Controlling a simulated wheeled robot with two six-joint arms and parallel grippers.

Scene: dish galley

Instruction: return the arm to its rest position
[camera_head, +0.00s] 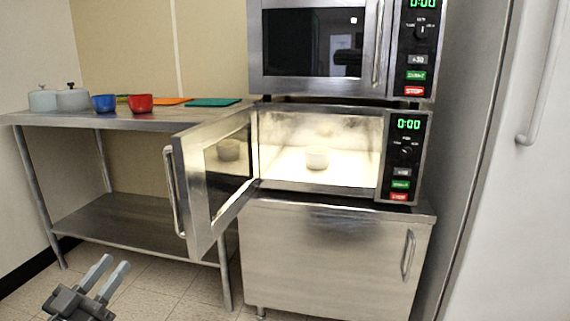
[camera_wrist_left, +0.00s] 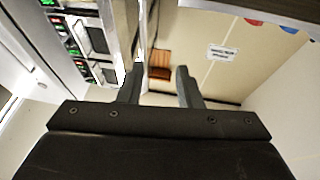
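My left gripper (camera_head: 106,275) is low at the bottom left in the head view, in front of the steel table and over the tiled floor. Its two fingers stand apart with nothing between them. The fingers also show apart and empty in the left wrist view (camera_wrist_left: 159,75). My right gripper is not in either view. The lower microwave (camera_head: 405,155) has its door (camera_head: 200,195) swung open to the left, and a small white cup (camera_head: 317,158) stands inside on the lit floor. The left gripper is apart from the door.
A steel table (camera_head: 130,118) on the left bears pale lidded pots (camera_head: 72,99), a blue bowl (camera_head: 103,104), a red bowl (camera_head: 139,104) and coloured boards (camera_head: 213,102). The upper microwave (camera_head: 320,45) is shut. A steel cabinet (camera_head: 320,255) stands below. A white door (camera_head: 510,200) is at right.

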